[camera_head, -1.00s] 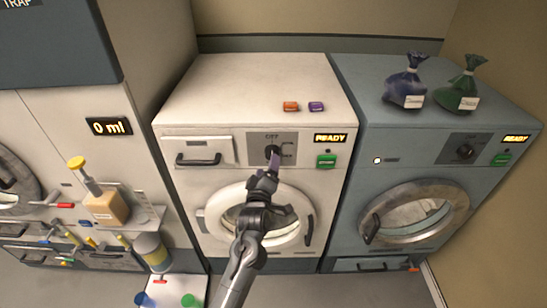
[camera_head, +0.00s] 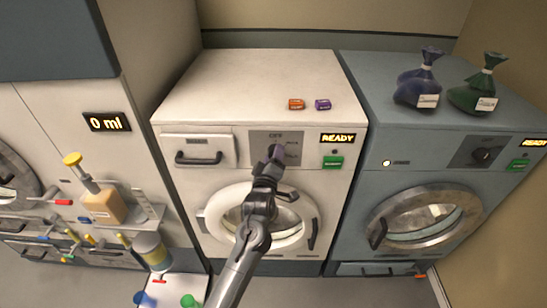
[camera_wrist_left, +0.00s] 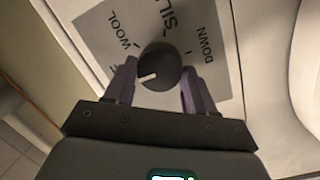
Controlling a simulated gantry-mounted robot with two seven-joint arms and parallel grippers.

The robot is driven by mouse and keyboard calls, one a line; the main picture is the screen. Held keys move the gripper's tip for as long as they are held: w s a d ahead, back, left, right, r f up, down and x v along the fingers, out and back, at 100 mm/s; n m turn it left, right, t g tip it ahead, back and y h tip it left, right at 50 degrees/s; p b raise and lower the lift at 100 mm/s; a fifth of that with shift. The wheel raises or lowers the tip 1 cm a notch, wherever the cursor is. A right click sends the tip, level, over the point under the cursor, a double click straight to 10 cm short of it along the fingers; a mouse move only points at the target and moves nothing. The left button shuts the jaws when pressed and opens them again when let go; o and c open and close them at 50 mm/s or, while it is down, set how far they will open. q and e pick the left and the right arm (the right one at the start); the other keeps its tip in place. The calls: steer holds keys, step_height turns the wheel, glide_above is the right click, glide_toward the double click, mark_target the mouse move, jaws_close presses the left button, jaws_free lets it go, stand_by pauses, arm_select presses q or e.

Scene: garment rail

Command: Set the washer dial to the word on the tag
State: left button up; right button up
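The white washer (camera_head: 250,85) has a black dial (camera_wrist_left: 164,65) on a grey panel. In the left wrist view, WOOL, SIL (partly cut off) and DOWN show around it; its white mark points lower left. My left gripper (camera_wrist_left: 159,75) has its purple fingers on opposite sides of the dial, very close to it. I cannot tell whether they press on it. In the head view this gripper (camera_head: 277,153) covers much of the dial. A blue bag (camera_head: 416,88) and a green bag (camera_head: 470,96) carry white tags (camera_head: 428,101) (camera_head: 486,104), too small to read. My right gripper is out of view.
An orange block (camera_head: 296,104) and a purple block (camera_head: 322,104) lie on the white washer. A green button (camera_head: 333,162) sits right of the dial. The grey-blue washer (camera_head: 365,120) stands at right; a dispenser bottle (camera_head: 103,207) stands at left.

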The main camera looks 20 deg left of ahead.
arm_select(q)
steer(key=c, duration=0.5)
steer(key=m+p, duration=0.3)
steer(key=m+g+y+p, duration=0.1)
steer(key=m+p, duration=0.3)
steer(key=m+g+p, duration=0.1)
steer(key=m+p, duration=0.2)
steer(key=p, duration=0.1)
steer(key=shift+d+r+m, duration=0.2)
steer(key=shift+d+m, duration=0.05)
steer(key=shift+m, duration=0.15)
stand_by(0.4)
